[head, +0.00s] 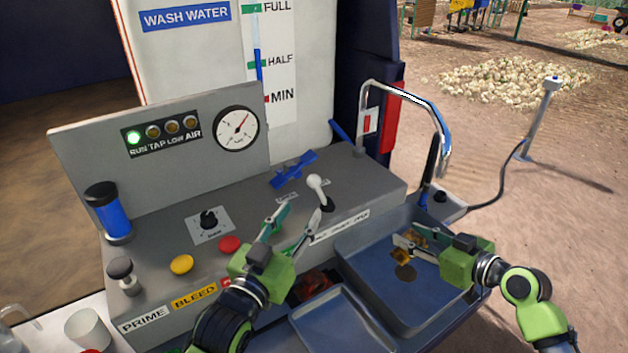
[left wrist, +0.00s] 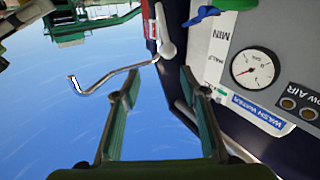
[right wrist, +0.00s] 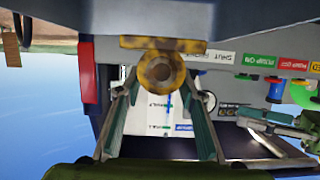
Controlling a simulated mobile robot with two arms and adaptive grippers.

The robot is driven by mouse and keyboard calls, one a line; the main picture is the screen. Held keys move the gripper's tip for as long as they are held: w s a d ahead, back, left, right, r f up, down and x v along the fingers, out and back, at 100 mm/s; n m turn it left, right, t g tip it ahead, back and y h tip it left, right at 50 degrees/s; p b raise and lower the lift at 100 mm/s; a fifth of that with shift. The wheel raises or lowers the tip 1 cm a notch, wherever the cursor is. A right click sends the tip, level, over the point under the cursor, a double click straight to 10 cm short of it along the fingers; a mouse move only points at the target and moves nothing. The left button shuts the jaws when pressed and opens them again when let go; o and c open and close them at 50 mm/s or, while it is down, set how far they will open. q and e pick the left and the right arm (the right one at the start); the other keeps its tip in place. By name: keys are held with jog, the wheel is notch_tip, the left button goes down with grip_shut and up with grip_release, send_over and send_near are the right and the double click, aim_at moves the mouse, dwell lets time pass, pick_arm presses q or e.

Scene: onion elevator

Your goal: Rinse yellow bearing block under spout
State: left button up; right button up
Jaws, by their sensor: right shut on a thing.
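The yellow bearing block (head: 401,257) is over the blue-grey basin (head: 352,271). My right gripper (head: 408,241) is shut on the block, which shows scuffed yellow with a round bore in the right wrist view (right wrist: 154,71). The chrome spout (head: 408,97) arches from the panel's right end, its mouth above and right of the block; no water shows. My left gripper (head: 298,216) is open, just in front of a white-knobbed lever (head: 316,184). In the left wrist view the knob (left wrist: 168,50) is just past the open fingertips (left wrist: 161,75), which look empty.
The grey control panel (head: 367,190) also has a blue valve handle (head: 293,169), a yellow button (head: 182,264), a red button (head: 229,244) and a blue cylinder (head: 110,215). A shallow tray (head: 340,325) lies left of the basin. A white cup (head: 86,330) stands at lower left.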

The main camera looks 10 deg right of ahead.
aim_at(311, 185)
pick_arm(q)
jog(key=shift+y, duration=0.3)
jog(key=x, duration=0.8)
jog(key=a+x, duration=0.1)
jog(key=x, duration=0.3)
jog(key=shift+w+d, duration=0.15)
jog(key=shift+w, duration=0.55)
jog(key=shift+r, duration=0.1)
grip_shut()
